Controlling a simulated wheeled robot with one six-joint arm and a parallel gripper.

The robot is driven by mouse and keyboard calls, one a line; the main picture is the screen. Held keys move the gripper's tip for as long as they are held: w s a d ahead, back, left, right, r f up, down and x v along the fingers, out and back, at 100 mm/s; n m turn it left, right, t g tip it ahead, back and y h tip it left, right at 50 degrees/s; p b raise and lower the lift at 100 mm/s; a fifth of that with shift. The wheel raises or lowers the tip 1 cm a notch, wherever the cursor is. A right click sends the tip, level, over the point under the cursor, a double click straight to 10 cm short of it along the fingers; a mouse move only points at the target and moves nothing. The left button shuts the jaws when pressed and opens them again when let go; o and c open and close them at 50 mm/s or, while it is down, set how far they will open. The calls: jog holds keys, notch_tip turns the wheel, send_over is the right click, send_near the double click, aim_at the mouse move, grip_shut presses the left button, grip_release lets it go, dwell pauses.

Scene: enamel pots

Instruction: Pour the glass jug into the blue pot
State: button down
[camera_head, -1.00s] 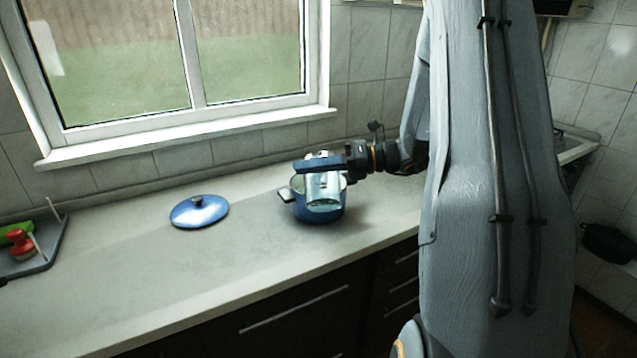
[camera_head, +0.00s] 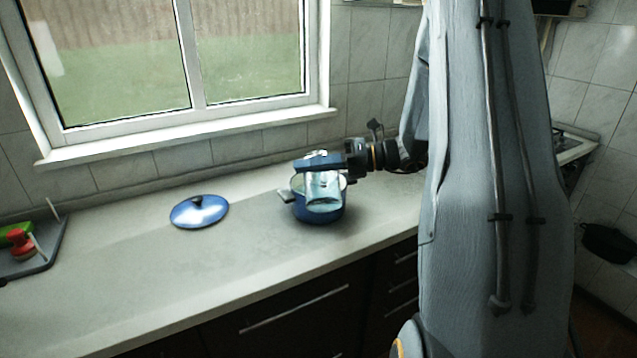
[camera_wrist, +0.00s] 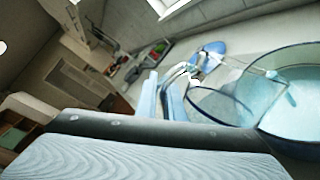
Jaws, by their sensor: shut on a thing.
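My gripper (camera_head: 312,163) is shut on the glass jug (camera_head: 322,186) near its top. The jug is clear, with pale blue liquid low in it, and overlaps the blue pot (camera_head: 322,217) in the head view, looking close to upright with a slight tilt. The pot stands open on the counter and is partly hidden by the jug. In the wrist view, the jug's glass rim (camera_wrist: 218,104) is beside my fingers (camera_wrist: 160,97). Pale blue liquid shows farther right; I cannot tell whether it is in the jug or the pot. No falling stream is clear.
The blue lid (camera_head: 199,211) lies on the counter (camera_head: 250,255) left of the pot. A grey tray (camera_head: 45,262) with red and green items is at the far left. The window wall (camera_head: 230,149) runs behind. Counter between lid and front edge is clear.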

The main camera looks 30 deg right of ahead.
jog(key=shift+w+d+r+m, duration=0.15)
jog(key=shift+w+d+m, duration=0.05)
jog(key=shift+w+m, duration=0.45)
dwell(2.3)
